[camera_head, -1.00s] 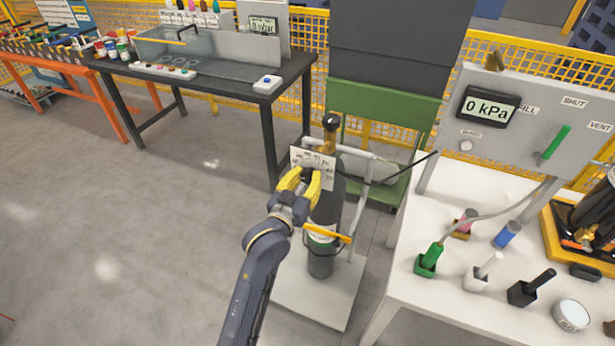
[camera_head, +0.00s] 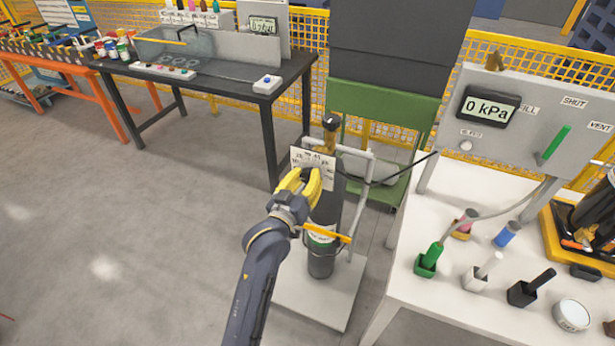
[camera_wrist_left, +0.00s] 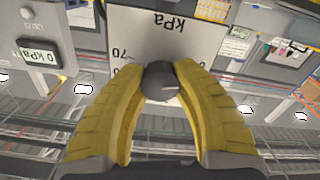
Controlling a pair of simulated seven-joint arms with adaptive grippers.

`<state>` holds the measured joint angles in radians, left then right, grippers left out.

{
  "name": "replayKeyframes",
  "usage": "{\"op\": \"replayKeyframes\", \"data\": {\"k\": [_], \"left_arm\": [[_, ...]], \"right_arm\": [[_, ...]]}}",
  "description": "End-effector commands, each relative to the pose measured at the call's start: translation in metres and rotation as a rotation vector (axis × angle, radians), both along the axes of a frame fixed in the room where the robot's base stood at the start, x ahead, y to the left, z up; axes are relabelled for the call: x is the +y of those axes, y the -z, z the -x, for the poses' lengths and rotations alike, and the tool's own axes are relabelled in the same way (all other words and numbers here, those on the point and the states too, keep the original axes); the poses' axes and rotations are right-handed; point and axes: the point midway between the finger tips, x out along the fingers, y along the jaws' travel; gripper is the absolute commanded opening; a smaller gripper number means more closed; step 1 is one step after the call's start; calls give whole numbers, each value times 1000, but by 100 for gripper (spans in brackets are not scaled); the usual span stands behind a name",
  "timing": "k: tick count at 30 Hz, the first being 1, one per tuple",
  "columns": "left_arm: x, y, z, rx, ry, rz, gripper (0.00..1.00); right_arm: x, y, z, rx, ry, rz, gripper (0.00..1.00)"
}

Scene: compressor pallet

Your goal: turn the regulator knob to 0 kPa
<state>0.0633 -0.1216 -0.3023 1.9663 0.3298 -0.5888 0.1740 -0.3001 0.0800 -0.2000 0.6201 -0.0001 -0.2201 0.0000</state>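The regulator knob (camera_wrist_left: 160,80) is a dark round knob in front of a white dial plate (camera_wrist_left: 200,42). In the head view the plate (camera_head: 326,163) stands at the dark gas cylinder (camera_head: 324,212), and my gripper hides the knob. My left gripper (camera_head: 305,178) has yellow fingers. In the wrist view its fingertips (camera_wrist_left: 161,76) sit against both sides of the knob, shut on it. The plate reads "kPa" upside down, with a 70 beside the knob; the knob's pointer cannot be made out. My right gripper is not in view.
A panel display (camera_head: 488,107) reads 0 kPa, with a green lever (camera_head: 555,144) beside it. The white table (camera_head: 445,292) at right carries several small holders. A yellow-orange bar (camera_head: 327,233) crosses the cylinder. Open floor (camera_head: 130,220) lies left.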

Motion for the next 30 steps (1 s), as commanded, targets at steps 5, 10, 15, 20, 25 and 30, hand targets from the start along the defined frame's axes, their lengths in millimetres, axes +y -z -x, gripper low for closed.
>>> {"op": "replayKeyframes", "data": {"k": [5,10,15,20,25,30], "left_arm": [[0,-2,0,-3,0,1,48],[0,-1,0,-2,-1,0,59],[0,0,0,-1,0,-1,59],[4,1,10,1,-1,-1,59],[15,1,34,0,-1,-2,59],[26,0,62,0,0,-1,59]], "right_arm": [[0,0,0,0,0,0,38],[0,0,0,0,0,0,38],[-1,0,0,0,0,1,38],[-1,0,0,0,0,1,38],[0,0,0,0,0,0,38],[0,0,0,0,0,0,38]]}}
